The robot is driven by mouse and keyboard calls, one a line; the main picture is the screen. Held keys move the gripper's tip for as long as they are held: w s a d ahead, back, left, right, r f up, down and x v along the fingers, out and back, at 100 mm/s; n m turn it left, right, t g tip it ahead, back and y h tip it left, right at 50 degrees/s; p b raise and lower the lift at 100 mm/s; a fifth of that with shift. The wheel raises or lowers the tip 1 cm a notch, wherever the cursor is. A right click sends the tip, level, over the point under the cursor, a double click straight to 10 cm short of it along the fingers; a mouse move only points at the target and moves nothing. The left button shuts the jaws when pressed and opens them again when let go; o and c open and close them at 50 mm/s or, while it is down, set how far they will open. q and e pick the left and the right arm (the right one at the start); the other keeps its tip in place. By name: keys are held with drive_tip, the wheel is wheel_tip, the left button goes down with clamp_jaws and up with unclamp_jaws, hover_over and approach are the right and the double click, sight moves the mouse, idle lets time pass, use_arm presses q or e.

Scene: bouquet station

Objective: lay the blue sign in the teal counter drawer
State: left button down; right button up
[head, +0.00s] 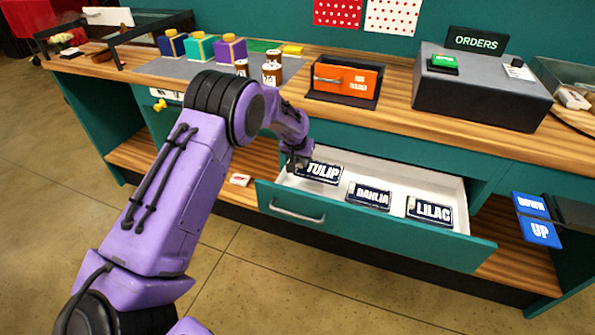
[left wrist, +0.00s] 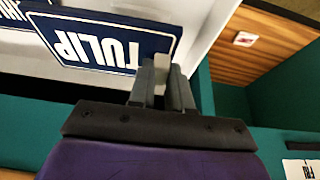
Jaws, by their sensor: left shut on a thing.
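The teal counter drawer (head: 375,230) is pulled open, with a white inside. The dark blue TULIP sign (head: 319,172) is at the drawer's left end, inside its outline from above. It also shows in the left wrist view (left wrist: 100,42), over the white drawer inside. My left gripper (head: 297,164) is shut on a pale tab at one end of this sign; the fingers show in the left wrist view (left wrist: 163,82). I cannot tell whether the sign touches the drawer floor. A DAHLIA sign (head: 368,196) and a LILAC sign (head: 430,211) lie to its right. My right gripper is not in view.
Brighter blue DOWN (head: 531,205) and UP (head: 540,233) plates are right of the drawer. On the counter stand an orange-fronted box (head: 344,80), a grey ORDERS box (head: 480,90) and small brown jars (head: 272,70). A small white-and-red card (head: 239,180) lies on the lower shelf.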

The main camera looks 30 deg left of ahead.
use_arm(q)
drive_tip(key=a+f, duration=0.1)
drive_tip(key=w+f, duration=0.1)
drive_tip(key=a+f, duration=0.1)
drive_tip(key=f, duration=0.1)
drive_tip(key=shift+w+a, duration=0.3)
drive_tip(key=shift+a, duration=0.05)
drive_tip(key=f, duration=0.3)
drive_tip(key=shift+w+a+f, duration=0.1)
drive_tip(key=shift+a+f, duration=0.1)
drive_tip(key=shift+f, duration=0.05)
drive_tip(key=shift+f, duration=0.2)
drive_tip(key=c, duration=1.1)
unclamp_jaws()
drive_tip(key=shift+o, duration=0.2)
drive_tip(key=shift+r, duration=0.1)
